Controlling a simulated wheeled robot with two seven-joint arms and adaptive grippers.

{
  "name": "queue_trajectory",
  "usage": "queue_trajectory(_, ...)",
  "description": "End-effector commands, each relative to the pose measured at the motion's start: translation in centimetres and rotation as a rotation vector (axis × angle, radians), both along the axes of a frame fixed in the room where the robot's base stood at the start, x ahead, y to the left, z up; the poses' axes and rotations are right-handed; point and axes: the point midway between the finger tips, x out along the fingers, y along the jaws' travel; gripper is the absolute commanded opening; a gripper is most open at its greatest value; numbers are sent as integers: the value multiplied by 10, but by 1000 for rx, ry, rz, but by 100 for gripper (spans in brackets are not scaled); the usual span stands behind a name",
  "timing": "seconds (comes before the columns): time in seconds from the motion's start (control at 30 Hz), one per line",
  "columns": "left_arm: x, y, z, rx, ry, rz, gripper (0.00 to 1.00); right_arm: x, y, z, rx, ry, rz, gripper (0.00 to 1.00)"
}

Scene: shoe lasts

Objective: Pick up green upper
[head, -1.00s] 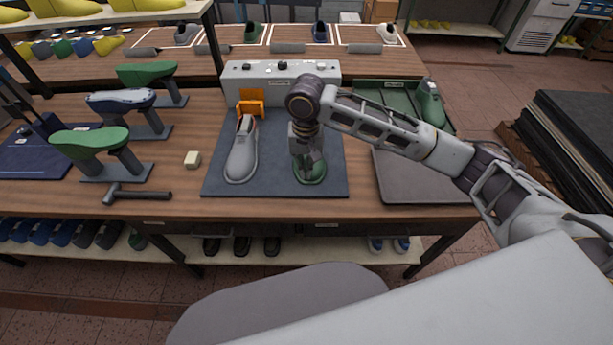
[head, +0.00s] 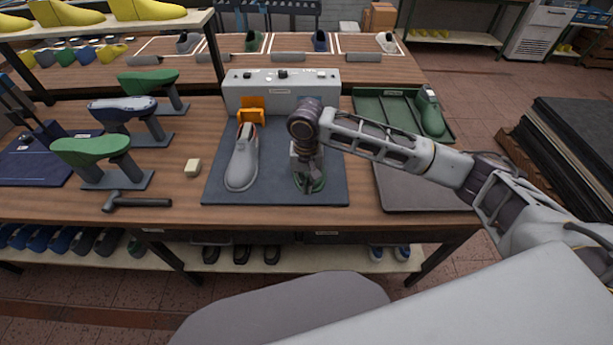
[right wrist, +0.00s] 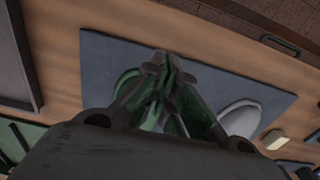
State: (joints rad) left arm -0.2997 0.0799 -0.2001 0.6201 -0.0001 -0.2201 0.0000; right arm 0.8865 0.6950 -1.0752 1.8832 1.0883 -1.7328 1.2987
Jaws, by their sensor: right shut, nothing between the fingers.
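The green upper (head: 319,184) stands on the dark blue-grey mat (head: 270,192), mostly hidden behind my right gripper. My right gripper (head: 309,188) is over it, fingers pointing down, near its front end; I cannot tell whether they touch it. The fingers are shut with nothing between them. In the right wrist view, the green upper (right wrist: 126,77) shows beside and behind the closed fingers (right wrist: 160,62). A grey shoe (head: 242,160) stands on the same mat to the left, with an orange holder (head: 252,104) behind it. My left gripper is out of view.
A white control box (head: 282,90) stands behind the mat. A green tray (head: 385,105) with a green last (head: 431,112) is to the right. A hammer (head: 135,202), a pale block (head: 192,167) and last stands are left. The table front is clear.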

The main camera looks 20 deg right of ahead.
Motion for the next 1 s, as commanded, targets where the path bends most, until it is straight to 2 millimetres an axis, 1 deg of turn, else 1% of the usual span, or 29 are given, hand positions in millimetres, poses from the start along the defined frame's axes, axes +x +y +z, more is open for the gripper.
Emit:
queue_trajectory(0.03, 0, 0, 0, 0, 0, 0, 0, -1, 0, -7, 0, 2, 0, 0)
queue_trajectory(0.2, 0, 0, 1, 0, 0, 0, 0, -1, 0, -30, -1, 2, 0, 0)
queue_trajectory(0.4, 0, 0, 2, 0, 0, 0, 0, 0, 0, -56, -1, 1, 0, 0)
queue_trajectory(0.47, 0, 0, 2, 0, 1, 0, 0, 1, -1, -62, -1, -1, 1, 0)
queue_trajectory(0.5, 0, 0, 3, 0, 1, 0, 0, 6, -2, -60, -1, -3, 0, 0)
queue_trajectory(0.7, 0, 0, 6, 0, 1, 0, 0, 24, -7, -60, 0, -1, 1, 0)
queue_trajectory(0.9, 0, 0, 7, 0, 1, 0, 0, 35, -10, -60, -1, -2, 1, 0)
queue_trajectory(1.0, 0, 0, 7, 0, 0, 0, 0, 37, -11, -60, 0, -1, 2, 0)
